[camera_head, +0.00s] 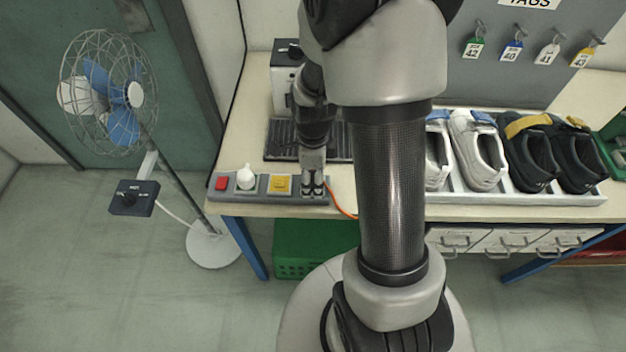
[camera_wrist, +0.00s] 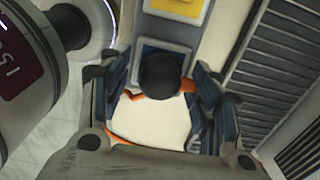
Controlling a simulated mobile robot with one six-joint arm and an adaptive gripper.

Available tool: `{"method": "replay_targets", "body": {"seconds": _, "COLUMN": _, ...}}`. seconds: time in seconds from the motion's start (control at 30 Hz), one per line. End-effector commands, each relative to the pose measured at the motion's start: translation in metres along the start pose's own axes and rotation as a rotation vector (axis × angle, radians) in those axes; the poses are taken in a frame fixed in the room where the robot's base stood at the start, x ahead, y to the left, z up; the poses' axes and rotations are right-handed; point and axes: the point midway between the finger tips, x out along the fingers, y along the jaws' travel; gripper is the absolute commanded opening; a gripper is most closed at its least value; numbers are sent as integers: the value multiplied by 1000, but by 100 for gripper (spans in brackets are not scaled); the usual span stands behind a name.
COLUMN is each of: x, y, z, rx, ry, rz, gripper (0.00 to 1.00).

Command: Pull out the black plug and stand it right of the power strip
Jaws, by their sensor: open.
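The black plug (camera_wrist: 165,76) shows from above in the wrist view as a round dark top over a blue socket at the end of the power strip (camera_wrist: 168,32). An orange cord runs from it. My open gripper (camera_head: 313,184) is at the right end of the power strip (camera_head: 262,196) in the head view. In the wrist view its two fingers stand on either side of the plug, with the plug between them; I cannot tell whether they touch it. In the head view the gripper mostly hides the plug.
The strip also carries a red switch (camera_head: 222,183), a white plug (camera_head: 246,178) and a yellow socket (camera_head: 280,184). A dark ribbed mat (camera_head: 285,140) lies behind. The shoe tray (camera_head: 510,198) stands further right. My arm hides much of the bench right of the strip.

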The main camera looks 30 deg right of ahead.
Motion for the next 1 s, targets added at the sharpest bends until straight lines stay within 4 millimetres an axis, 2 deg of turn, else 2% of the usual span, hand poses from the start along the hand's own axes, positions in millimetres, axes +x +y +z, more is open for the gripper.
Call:
{"method": "replay_targets", "body": {"seconds": 0.77, "x": 0, "y": 0, "z": 0, "rx": 0, "ry": 0, "rz": 0, "gripper": 57}}
{"method": "replay_targets", "body": {"seconds": 1.0, "x": 0, "y": 0, "z": 0, "rx": 0, "ry": 0, "rz": 0, "gripper": 42}}
